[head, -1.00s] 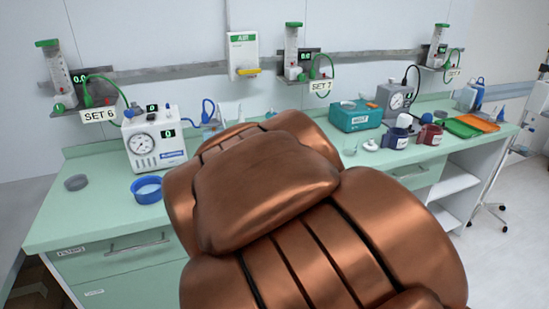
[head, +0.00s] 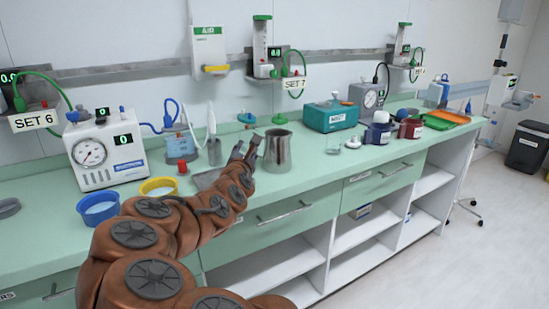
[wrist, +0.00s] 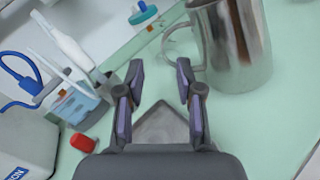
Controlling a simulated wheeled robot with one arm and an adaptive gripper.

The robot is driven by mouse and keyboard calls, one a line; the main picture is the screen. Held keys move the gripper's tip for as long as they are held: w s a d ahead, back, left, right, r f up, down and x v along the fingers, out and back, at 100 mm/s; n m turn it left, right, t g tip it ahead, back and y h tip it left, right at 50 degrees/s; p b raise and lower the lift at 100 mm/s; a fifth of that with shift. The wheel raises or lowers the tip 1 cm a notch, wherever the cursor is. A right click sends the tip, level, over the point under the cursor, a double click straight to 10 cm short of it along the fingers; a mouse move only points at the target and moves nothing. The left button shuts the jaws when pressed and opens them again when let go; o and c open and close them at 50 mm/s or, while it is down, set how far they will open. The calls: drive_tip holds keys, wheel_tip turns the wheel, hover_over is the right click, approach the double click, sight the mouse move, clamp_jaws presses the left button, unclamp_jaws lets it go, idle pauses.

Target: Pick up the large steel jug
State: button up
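The large steel jug (head: 278,151) stands upright on the green counter in the head view, near the front edge. In the wrist view the jug (wrist: 240,45) is at the upper right, its handle (wrist: 176,45) facing left, toward my gripper. My gripper (head: 245,148) is just left of the jug in the head view. In the wrist view my gripper (wrist: 159,72) is open, with nothing between its fingers. The handle is just beyond the right finger; I cannot tell whether they touch.
A metal tray (wrist: 160,125) lies below my gripper. A red cap (wrist: 82,143) and a blue container with tools (wrist: 75,103) are to the left. A teal box (head: 331,116) stands right of the jug, with some free counter between. Blue and yellow bowls (head: 157,187) sit at left.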

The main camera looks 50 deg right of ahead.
drive_tip(key=shift+x, duration=1.25)
drive_tip(key=shift+p+x, duration=0.35)
drive_tip(key=shift+x, duration=2.05)
drive_tip(key=shift+s+d, duration=0.15)
clamp_jaws()
